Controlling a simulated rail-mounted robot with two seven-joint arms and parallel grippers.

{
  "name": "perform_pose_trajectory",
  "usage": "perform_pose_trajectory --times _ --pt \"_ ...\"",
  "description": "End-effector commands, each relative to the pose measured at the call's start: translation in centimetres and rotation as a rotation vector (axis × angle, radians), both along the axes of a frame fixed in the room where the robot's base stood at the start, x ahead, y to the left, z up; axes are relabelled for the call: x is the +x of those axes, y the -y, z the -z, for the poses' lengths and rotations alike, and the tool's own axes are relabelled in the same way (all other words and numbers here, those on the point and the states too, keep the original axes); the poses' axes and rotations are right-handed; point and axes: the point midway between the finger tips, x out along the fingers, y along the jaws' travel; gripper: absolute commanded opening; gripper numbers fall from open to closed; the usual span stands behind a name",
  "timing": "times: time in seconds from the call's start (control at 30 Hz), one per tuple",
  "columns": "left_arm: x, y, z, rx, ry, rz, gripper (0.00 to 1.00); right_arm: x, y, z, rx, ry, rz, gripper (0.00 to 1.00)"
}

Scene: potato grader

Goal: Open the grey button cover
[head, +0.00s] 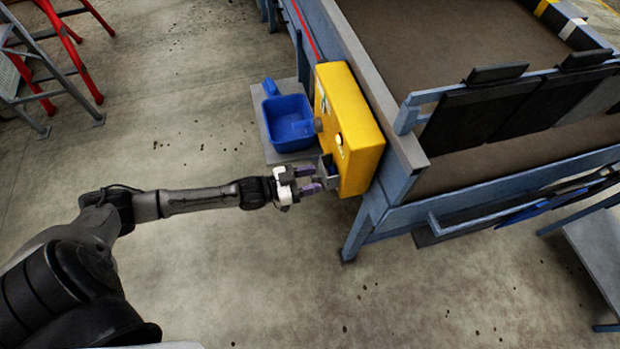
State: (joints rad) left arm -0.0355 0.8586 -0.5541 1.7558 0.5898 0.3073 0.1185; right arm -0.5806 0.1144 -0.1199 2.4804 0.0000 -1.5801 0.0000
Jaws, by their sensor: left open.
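The grey button cover (328,169) is a small grey box-like piece on the left face of the yellow control box (361,135), near its lower end. The control box is fixed to the side of the blue-grey grader frame. My left gripper (312,179) comes in from the left and is open, with its purple-grey fingers pointing right at the cover. The fingertips are very close to the cover; I cannot tell whether they touch it. What lies under the cover is hidden. My right gripper is not in view.
A blue container (289,122) sits on a grey platform (262,129) just behind the gripper. The grader's blue leg (358,232) stands at lower right. The concrete floor (240,260) in front is clear.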

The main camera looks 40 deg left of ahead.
Motion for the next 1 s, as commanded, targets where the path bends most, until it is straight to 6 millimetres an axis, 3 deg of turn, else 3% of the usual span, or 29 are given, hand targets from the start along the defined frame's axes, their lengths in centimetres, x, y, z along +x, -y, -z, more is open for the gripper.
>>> perform_pose_trajectory --times 0.17,0.67,1.0 --pt "-0.01 -0.01 0.0 0.0 0.0 0.0 0.47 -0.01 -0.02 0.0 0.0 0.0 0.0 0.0" --pt "-0.02 -0.01 0.0 0.0 0.0 0.0 0.0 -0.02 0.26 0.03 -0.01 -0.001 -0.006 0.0" --pt "-0.11 -0.11 -0.14 0.002 -0.003 -0.002 0.0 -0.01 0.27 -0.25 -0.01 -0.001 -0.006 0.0"
